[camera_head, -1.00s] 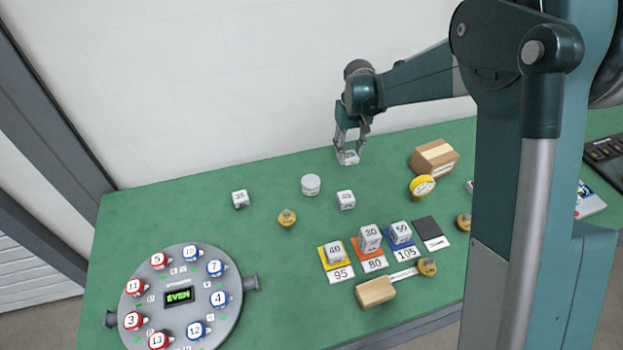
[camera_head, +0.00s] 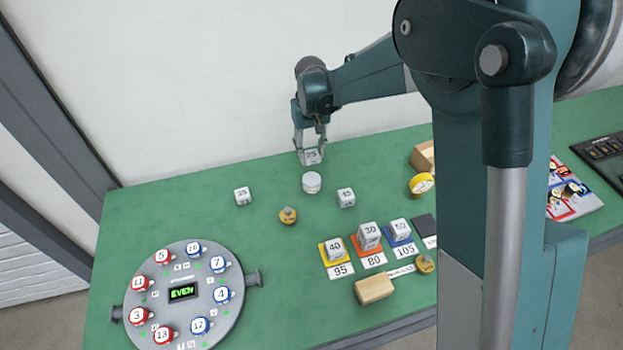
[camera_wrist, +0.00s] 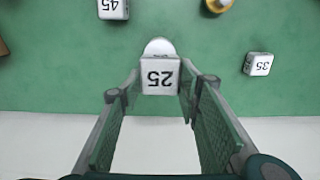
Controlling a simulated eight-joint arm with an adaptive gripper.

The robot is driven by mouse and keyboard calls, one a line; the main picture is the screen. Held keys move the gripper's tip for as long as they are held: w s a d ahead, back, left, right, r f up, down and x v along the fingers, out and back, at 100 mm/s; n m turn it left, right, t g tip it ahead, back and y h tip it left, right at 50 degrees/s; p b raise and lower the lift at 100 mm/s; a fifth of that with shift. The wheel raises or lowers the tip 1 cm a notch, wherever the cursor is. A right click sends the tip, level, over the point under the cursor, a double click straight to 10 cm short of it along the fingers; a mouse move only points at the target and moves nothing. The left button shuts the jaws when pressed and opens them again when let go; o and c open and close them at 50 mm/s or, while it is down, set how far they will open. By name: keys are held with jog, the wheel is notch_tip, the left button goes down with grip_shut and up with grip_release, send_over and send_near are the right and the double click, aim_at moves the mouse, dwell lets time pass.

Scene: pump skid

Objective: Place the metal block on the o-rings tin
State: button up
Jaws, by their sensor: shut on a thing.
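My gripper (camera_head: 311,154) is shut on a metal block (camera_head: 312,157) marked 25, held near the back of the green table, just behind a round white tin (camera_head: 311,182). The wrist view shows the block (camera_wrist: 160,75) between the two fingers of my gripper (camera_wrist: 157,88). It covers the near part of the white tin (camera_wrist: 159,46) there. The tin stands on the table with a bare top; its label is not readable. I cannot tell the exact height of the block over the table.
A block marked 35 (camera_head: 243,196) stands to the left, one marked 45 (camera_head: 346,198) to the right. A brass-coloured piece (camera_head: 288,215) lies in front of the tin. A yellow tin (camera_head: 421,184), blocks on coloured pads (camera_head: 334,250) and a round numbered device (camera_head: 184,293) stand farther off.

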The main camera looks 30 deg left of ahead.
send_over(311, 177)
jog(key=shift+s+f, duration=0.1)
jog(key=shift+f, duration=3)
jog(key=shift+f, duration=0.15)
jog(key=shift+f, duration=1.75)
jog(key=shift+f, duration=0.15)
jog(key=o, duration=1)
jog(key=shift+c, duration=0.2)
jog(key=shift+r, duration=0.2)
notch_tip(311, 177, up, 12)
